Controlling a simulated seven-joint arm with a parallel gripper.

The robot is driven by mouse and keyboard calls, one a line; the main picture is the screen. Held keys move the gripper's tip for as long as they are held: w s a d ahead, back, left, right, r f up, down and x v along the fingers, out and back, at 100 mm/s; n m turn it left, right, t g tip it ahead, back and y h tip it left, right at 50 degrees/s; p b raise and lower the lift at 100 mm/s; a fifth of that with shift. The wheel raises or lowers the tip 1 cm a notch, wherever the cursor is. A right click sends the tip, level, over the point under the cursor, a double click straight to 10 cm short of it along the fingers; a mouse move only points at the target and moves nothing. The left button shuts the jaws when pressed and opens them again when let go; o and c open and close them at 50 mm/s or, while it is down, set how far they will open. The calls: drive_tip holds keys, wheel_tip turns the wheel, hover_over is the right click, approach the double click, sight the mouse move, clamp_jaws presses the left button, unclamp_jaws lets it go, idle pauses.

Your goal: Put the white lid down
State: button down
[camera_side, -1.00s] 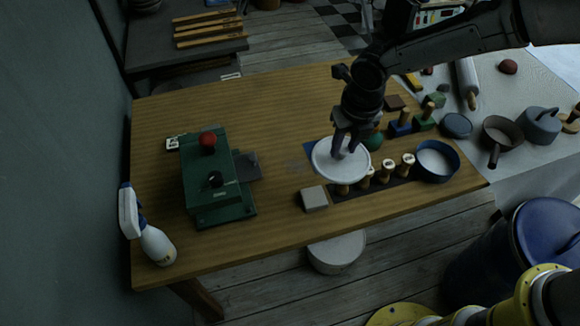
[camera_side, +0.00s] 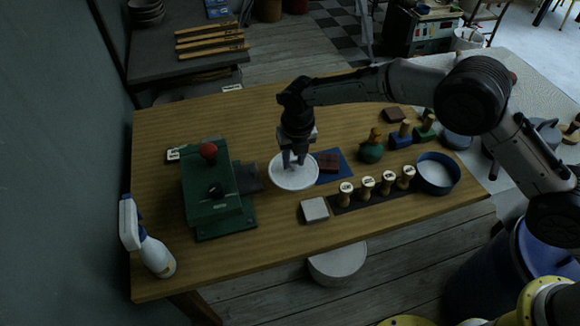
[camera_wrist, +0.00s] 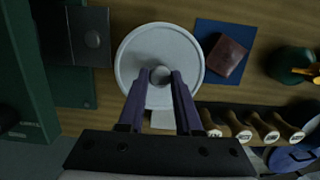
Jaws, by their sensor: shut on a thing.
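The white lid (camera_side: 278,177) is a round disc with a raised rim and a small central knob. My gripper (camera_side: 293,160) is above its middle and shut on the knob. In the wrist view both fingers (camera_wrist: 160,76) close on the knob, and the lid (camera_wrist: 135,50) lies flat below them. In the side view the lid is level, over the table between the green machine and the blue mat. I cannot tell whether its underside touches the table.
A green machine with a red knob (camera_side: 208,151) stands to the left. A dark red block (camera_side: 329,161) lies on a blue mat (camera_side: 345,172) to the right. Several wooden stamps (camera_side: 367,187), a pale block (camera_side: 315,209) and a blue-rimmed bowl (camera_side: 437,185) stand nearby. A spray bottle (camera_side: 155,255) stands front left.

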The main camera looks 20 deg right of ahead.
sight(292, 166)
drive_tip(key=shift+w+a+f, duration=0.3)
drive_tip(key=shift+w+f, duration=0.2)
drive_tip(key=shift+f, duration=1.75)
drive_tip(key=shift+f, duration=0.15)
drive_tip(key=c, duration=0.6)
unclamp_jaws()
drive_tip(key=r, duration=0.4)
drive_tip(key=s+r, duration=0.1)
drive_tip(key=r, duration=0.7)
drive_tip(key=shift+s+r, duration=0.1)
drive_tip(key=shift+s, duration=0.25)
